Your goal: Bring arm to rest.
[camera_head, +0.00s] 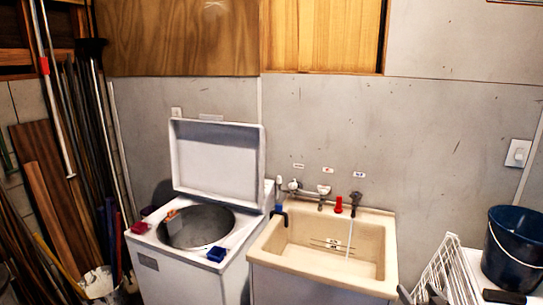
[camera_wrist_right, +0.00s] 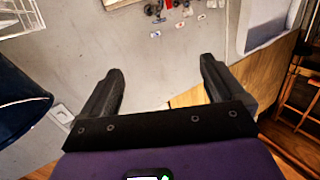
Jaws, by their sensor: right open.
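My right gripper (camera_wrist_right: 160,68) is open and empty in the right wrist view. Its two dark fingers stand wide apart, with grey wall and a strip of wood panel behind them. In the head view, dark tips that look like this right gripper (camera_head: 420,294) show at the bottom edge, in front of the white wire rack. The rest of that arm is out of the frame. My left gripper and left arm do not show in either view.
An open-lidded washing machine (camera_head: 150,262) stands beside a beige sink (camera_head: 262,243). At the right are a white wire rack (camera_head: 450,270) and a dark blue bucket (camera_head: 510,255), which also shows in the wrist view (camera_wrist_right: 20,110). Long poles and boards (camera_head: 45,190) lean at the left.

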